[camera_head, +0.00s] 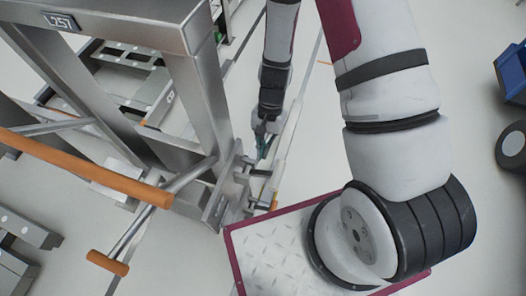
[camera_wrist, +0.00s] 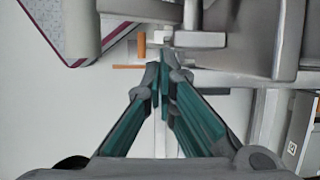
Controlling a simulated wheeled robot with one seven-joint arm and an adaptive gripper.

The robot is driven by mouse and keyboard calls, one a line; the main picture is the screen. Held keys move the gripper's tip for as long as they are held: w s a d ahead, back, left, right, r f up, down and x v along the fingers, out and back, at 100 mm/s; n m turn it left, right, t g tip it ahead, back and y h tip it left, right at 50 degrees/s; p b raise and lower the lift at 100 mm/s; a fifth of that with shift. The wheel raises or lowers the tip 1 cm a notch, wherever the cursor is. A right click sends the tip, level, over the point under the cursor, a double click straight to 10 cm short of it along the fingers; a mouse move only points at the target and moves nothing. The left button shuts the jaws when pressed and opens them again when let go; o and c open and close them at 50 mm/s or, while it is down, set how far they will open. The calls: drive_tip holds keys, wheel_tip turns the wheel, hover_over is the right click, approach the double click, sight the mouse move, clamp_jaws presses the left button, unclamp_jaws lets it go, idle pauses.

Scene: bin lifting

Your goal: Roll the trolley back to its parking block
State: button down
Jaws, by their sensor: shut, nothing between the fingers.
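A grey steel frame with a plate reading "L257" (camera_head: 60,21) fills the left of the head view. It has bars with orange grips (camera_head: 90,168). It appears to be the trolley, but I cannot be sure. My gripper (camera_head: 262,150) points down beside the frame's lower bracket (camera_head: 240,185) and is shut and empty. In the wrist view, the green fingertips (camera_wrist: 161,72) are together just below a grey metal part (camera_wrist: 200,40). I cannot tell whether they touch it. I cannot single out the parking block.
A blue container (camera_head: 512,75) and a dark wheel (camera_head: 512,147) stand at the right edge. Metal parts (camera_head: 20,235) lie at the lower left. Pale floor is clear between my arm and the blue container. A thin line runs along the floor near my gripper.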

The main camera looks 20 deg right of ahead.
drive_tip(key=v, duration=1)
drive_tip(key=c, duration=1.3)
unclamp_jaws()
drive_tip(key=shift+w+d+r, duration=0.1)
drive_tip(key=shift+r, duration=0.35)
